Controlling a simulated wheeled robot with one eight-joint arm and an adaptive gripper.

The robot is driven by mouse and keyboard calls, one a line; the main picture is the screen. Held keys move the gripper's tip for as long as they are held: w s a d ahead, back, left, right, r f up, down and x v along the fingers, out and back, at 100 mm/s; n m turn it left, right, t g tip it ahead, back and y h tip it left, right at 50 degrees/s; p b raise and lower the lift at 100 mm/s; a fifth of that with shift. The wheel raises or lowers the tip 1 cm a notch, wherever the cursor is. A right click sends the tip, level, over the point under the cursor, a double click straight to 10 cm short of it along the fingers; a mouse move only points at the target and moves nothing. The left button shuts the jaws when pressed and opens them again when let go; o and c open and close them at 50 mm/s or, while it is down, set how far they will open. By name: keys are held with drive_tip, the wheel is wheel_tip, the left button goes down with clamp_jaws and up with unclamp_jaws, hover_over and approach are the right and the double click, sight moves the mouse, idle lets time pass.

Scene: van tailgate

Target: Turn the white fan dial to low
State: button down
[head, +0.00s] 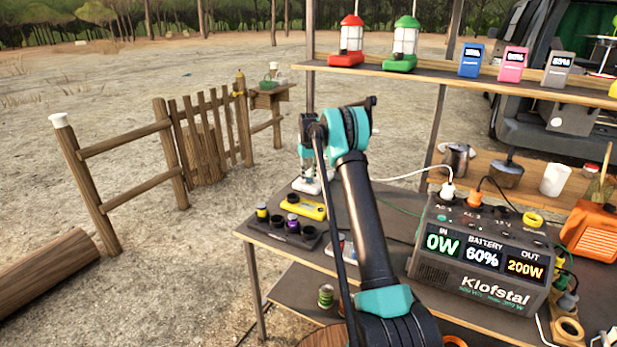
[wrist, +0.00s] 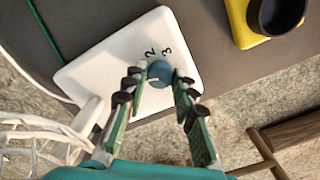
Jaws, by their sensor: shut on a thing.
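The white fan base (wrist: 105,60) lies near the table's edge in the wrist view. The blue round dial (wrist: 160,73) is on it, with the figures 2 and 3 beside it; other marks are hidden or not legible. My gripper (wrist: 161,71) is shut on the dial, one finger on each side. The fan's white wire cage (wrist: 40,140) shows at the lower left of that view. In the head view a bit of the white base (head: 304,187) shows below my gripper, largely hidden by my arm.
A yellow thing (wrist: 238,22) with a dark cup stands near the fan. In the head view, a tray of small pots (head: 290,228) sits closer. A Klofstal power station (head: 480,255) stands to the right. A shelf (head: 420,75) with lanterns runs above.

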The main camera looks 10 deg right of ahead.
sight(309, 178)
drive_tip(key=m, duration=0.5)
drive_tip(key=shift+m, duration=0.4)
idle(0.4)
drive_tip(key=c, duration=1.2)
unclamp_jaws()
wheel_tip(309, 178, up, 12)
drive_tip(key=shift+s, duration=0.1)
